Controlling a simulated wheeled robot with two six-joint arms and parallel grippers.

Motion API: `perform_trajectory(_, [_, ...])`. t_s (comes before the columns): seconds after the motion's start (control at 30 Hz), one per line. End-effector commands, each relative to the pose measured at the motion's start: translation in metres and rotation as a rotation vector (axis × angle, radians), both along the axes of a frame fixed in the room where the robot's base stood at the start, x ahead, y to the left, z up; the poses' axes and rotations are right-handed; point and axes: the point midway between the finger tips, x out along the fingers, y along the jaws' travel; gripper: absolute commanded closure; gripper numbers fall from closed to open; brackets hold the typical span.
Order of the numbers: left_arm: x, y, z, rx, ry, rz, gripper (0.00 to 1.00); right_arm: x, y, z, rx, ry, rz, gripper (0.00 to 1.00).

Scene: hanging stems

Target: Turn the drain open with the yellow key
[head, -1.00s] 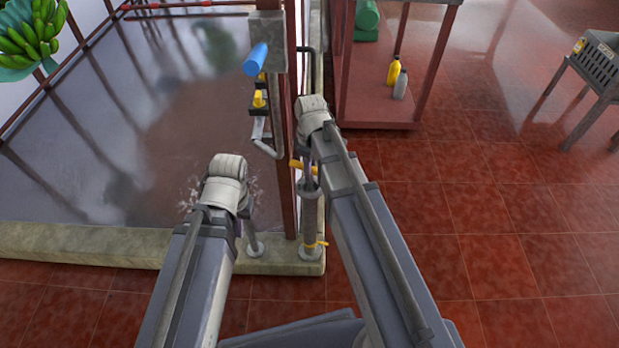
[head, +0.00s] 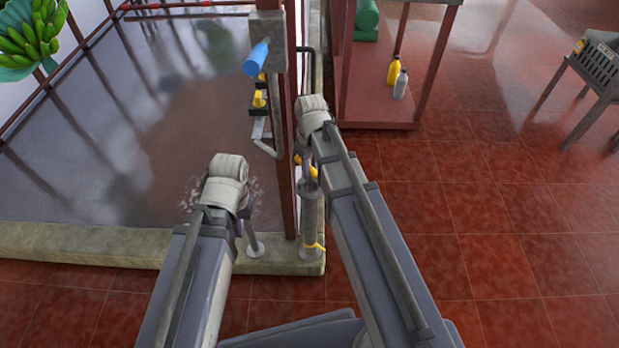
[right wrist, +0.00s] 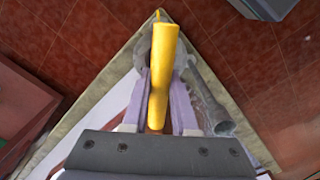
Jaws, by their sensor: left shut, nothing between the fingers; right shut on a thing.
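The yellow key (head: 313,171) is mostly hidden behind my right arm in the head view, at the top of a grey upright drain pipe (head: 311,222) on the pool's corner curb. In the right wrist view its yellow bar (right wrist: 162,60) lies lengthwise between the purple fingers. My right gripper (right wrist: 163,90) is shut on the bar. In the head view the right gripper (head: 307,165) is partly hidden by its own arm. My left gripper (head: 238,226) is shut and empty over the pool's near edge, left of the pipe. Its fingers are largely hidden.
A dark red post (head: 286,150) rises close beside the pipe. A blue cylinder (head: 257,59) and a bent grey pipe (head: 263,140) hang near it. A red shelf (head: 375,110) with bottles stands behind. Tiled floor (head: 500,240) is clear at right.

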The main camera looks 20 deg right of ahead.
Motion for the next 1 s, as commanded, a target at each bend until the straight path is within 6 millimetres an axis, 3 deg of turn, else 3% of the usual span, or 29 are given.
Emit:
perform_trajectory(0.2, [0.0000,0.0000,0.0000,0.000,0.000,0.000,1.00,-0.0001,-0.0002,0.0000,0.000,0.000,-0.021,1.00])
perform_trajectory(0.6, [0.0000,0.0000,0.0000,0.000,0.000,0.000,1.00,-0.0001,-0.0002,0.0000,0.000,0.000,-0.406,1.00])
perform_trajectory(1.0, [0.0000,0.0000,0.0000,0.000,0.000,0.000,1.00,-0.0001,-0.0002,0.0000,0.000,0.000,-0.423,1.00])
